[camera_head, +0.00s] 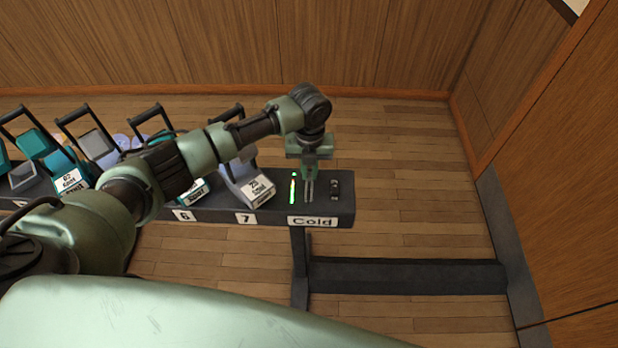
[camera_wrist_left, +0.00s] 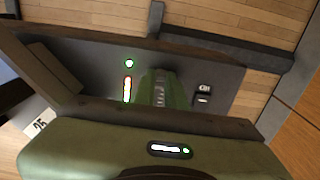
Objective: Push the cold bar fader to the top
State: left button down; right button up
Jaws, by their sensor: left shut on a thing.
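The Cold section sits at the right end of a long dark console (camera_head: 345,207), marked by a white "Cold" label (camera_head: 312,222). My left gripper (camera_head: 308,190) points down onto this section, just right of a lit green level strip (camera_head: 293,188). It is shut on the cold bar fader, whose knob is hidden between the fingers. In the left wrist view the fingers (camera_wrist_left: 160,90) reach down to the panel beside the lit strip (camera_wrist_left: 127,88), with a green light (camera_wrist_left: 129,63) at one end of the strip. My right gripper is out of view.
A small dark switch (camera_head: 334,188) is close on the right of my gripper; it also shows in the left wrist view (camera_wrist_left: 204,95). A tilted "25" block (camera_head: 255,190) stands in slot 7 to the left. Floor right of the console is open, with a dark beam (camera_head: 410,276).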

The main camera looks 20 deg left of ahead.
aim_at(310, 173)
pick_arm(q)
jog(key=shift+w+a+r, duration=0.1)
jog(key=shift+w+r, duration=0.05)
jog(key=shift+w, duration=0.15)
jog(key=c, duration=1.5)
grip_release()
jog(key=shift+o, duration=0.2)
jog(key=shift+r, duration=0.1)
notch_tip(310, 173, up, 8)
jog(key=shift+f+b, duration=0.2)
jog(key=shift+b, duration=0.1)
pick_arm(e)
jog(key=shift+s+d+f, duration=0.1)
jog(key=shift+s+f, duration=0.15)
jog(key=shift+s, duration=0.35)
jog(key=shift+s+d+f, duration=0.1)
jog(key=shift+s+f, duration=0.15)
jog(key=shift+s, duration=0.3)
